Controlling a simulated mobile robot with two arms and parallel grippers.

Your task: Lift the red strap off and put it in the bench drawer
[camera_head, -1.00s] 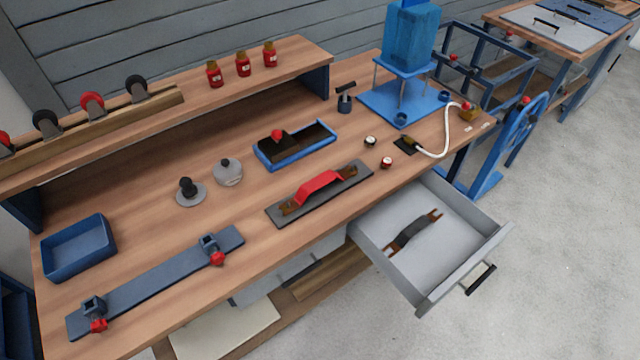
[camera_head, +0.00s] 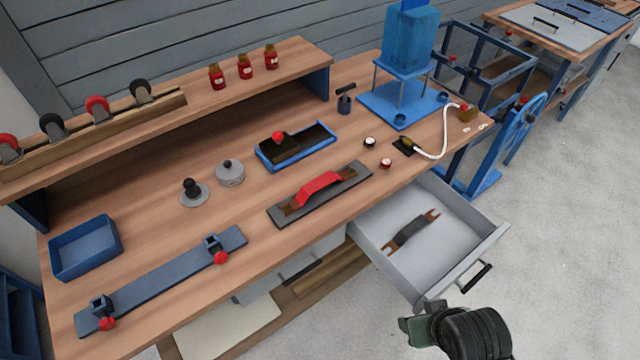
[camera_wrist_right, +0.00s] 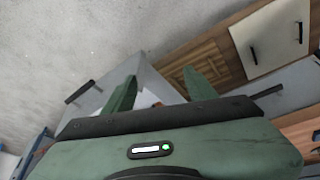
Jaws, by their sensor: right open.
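The red strap (camera_head: 320,187), with brown ends, lies along a flat dark grey plate (camera_head: 356,181) on the bench top. The bench drawer (camera_head: 463,264) is pulled out below the bench's front edge. A dark grey strap (camera_head: 410,231) with brown forked ends lies in it. My right gripper (camera_head: 411,329) shows at the bottom of the head view, just in front of the drawer and apart from the red strap. In the right wrist view its two green fingers (camera_wrist_right: 160,92) are spread, with part of the grey drawer behind them. My left gripper is out of view.
A blue clamp bar (camera_head: 165,280) and a blue tray (camera_head: 86,248) are left on the bench. A blue-rimmed box (camera_head: 296,148) lies behind the plate; a blue press (camera_head: 410,45) stands beyond. The drawer's black handle (camera_head: 477,277) sticks out in front.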

